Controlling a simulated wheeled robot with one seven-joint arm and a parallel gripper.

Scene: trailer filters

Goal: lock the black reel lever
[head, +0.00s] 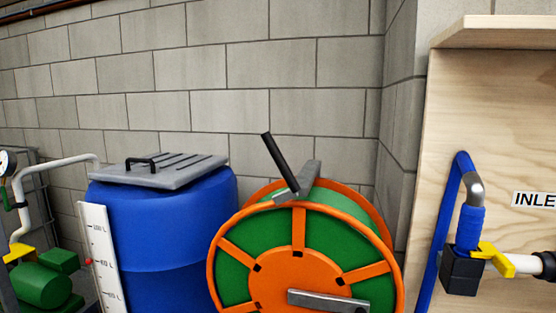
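The black reel lever (276,161) stands up from a grey metal bracket (308,180) at the top of the hose reel. It tilts up and to the left, with its free end clear of the reel rim. The reel (298,262) has an orange spoked frame with green between the spokes, and its lower part is cut off by the frame edge. A grey crank bar (328,300) lies across the reel's front near its centre. My gripper is not in view.
A blue barrel (165,235) with a grey lid (160,170) and a white level scale (100,255) stands left of the reel. A green pump (42,285) is at far left. A plywood panel (500,130) with a blue hose (472,225) and yellow valve handle (492,257) is at right.

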